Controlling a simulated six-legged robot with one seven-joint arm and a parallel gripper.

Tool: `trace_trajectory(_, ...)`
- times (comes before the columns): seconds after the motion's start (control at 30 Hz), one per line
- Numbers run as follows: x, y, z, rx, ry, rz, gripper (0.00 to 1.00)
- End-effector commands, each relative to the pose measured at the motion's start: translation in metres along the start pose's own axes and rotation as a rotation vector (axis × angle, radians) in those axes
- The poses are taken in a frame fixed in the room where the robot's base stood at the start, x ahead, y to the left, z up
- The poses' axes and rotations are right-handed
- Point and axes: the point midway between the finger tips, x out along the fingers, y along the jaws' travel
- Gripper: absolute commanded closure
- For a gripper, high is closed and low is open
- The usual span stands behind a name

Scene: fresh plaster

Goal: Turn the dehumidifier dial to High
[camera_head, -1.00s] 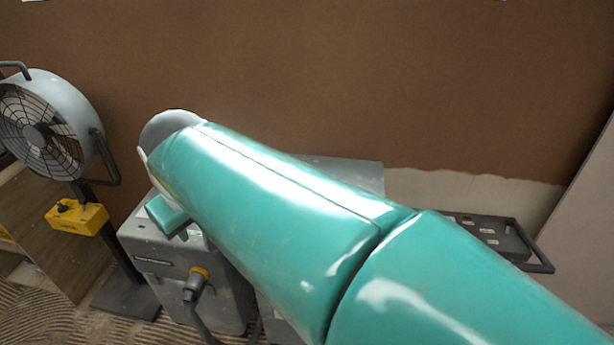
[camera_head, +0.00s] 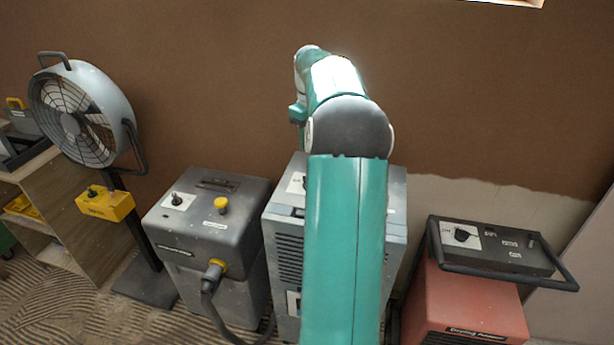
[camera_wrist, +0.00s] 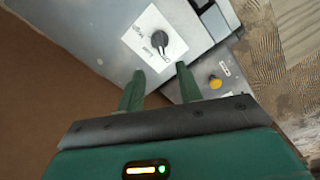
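A light grey machine with a louvred front (camera_head: 287,250) stands mid-picture in the head view, partly behind my arm. I cannot read a name on it. Its top carries a white plate with a black dial (camera_wrist: 164,42), with small labels around the dial that I cannot read surely. The plate's edge also shows in the head view (camera_head: 296,183). In the wrist view my gripper (camera_wrist: 158,78) is open and empty. Its two green fingers are apart and point toward the dial, which lies beyond their tips and between them, not gripped. The head view hides the fingers.
A dark grey box with a yellow button (camera_head: 221,204) and cable stands close on the left. A fan (camera_head: 80,115) is farther left. A red machine (camera_head: 465,300) with a dialled panel (camera_head: 495,248) stands right. The brown wall is close behind.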

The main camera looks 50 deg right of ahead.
Motion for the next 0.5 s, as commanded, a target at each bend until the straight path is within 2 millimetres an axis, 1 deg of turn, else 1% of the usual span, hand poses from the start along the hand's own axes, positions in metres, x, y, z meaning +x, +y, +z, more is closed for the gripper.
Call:
trace_trajectory(0.03,0.004,0.003,0.001,0.001,-0.001,-0.003,0.65)
trace_trajectory(0.17,0.016,0.002,0.000,0.000,-0.002,-0.004,0.65)
trace_trajectory(0.27,0.032,0.001,0.000,-0.003,-0.003,-0.005,0.65)
trace_trajectory(0.5,0.080,-0.001,-0.001,-0.003,-0.003,-0.006,0.65)
